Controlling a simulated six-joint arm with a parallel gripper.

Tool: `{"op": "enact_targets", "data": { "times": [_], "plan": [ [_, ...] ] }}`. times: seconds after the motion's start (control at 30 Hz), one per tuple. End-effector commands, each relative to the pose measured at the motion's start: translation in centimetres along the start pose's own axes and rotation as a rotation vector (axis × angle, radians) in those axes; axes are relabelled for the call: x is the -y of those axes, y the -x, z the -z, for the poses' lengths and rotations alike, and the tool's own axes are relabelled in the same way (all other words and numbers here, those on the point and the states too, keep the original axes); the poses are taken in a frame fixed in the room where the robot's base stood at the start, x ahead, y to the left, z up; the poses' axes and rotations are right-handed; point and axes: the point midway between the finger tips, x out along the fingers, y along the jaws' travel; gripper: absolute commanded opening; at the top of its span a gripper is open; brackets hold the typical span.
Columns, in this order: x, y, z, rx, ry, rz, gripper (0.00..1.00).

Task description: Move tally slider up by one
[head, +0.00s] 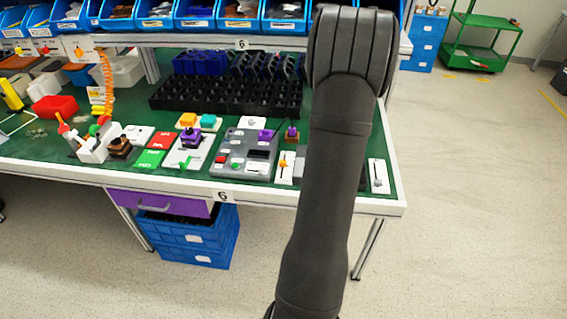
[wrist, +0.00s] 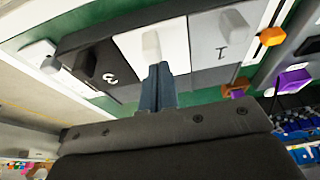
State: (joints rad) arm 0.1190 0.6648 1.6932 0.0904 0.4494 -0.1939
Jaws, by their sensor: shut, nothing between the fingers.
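A panel with grey, white and black strips lies in the wrist view; the grey strip (wrist: 208,60) is marked 1 and the black strip (wrist: 108,72) is marked 3. A pale knob (wrist: 151,45) stands on the middle white strip (wrist: 178,58). Another pale knob (wrist: 233,22) is on the grey strip, and a dark one (wrist: 85,63) on the black strip. My gripper (wrist: 158,70) is shut and empty, its tips over the white strip right beside the pale knob. I cannot tell whether they touch. In the head view my arm hides most of the panel and the gripper.
A white slider plate (head: 379,176) lies to the right near the table corner. A plate with an orange knob (head: 284,164) and a purple-knobbed switch (head: 292,131) are close on the left. A grey control box (head: 246,152) stands further left. A black crate (head: 225,96) is behind.

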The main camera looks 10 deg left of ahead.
Motion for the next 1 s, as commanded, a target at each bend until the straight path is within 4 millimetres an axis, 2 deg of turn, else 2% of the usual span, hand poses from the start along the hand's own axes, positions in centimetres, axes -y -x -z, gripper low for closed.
{"op": "enact_targets", "data": {
  "times": [0.2,0.37,0.4,0.47,0.57,0.7,0.8,0.9,1.0],
  "plan": [
    [0.0,0.0,0.0,0.000,0.000,0.000,0.00],
    [0.7,0.2,0.6,0.010,0.002,0.006,0.31],
    [1.2,0.4,1.0,0.018,0.003,0.010,0.33],
    [2.4,0.9,1.9,0.040,0.005,0.020,0.33],
    [5.4,2.3,4.0,0.099,0.011,0.035,0.33],
    [10.4,5.4,6.5,0.199,0.012,0.039,0.33],
    [13.2,7.6,7.6,0.260,0.010,0.028,0.33],
    [15.1,9.4,8.2,0.303,0.005,0.014,0.33],
    [16.1,10.4,8.4,0.328,0.002,0.004,0.33]
  ]
}}
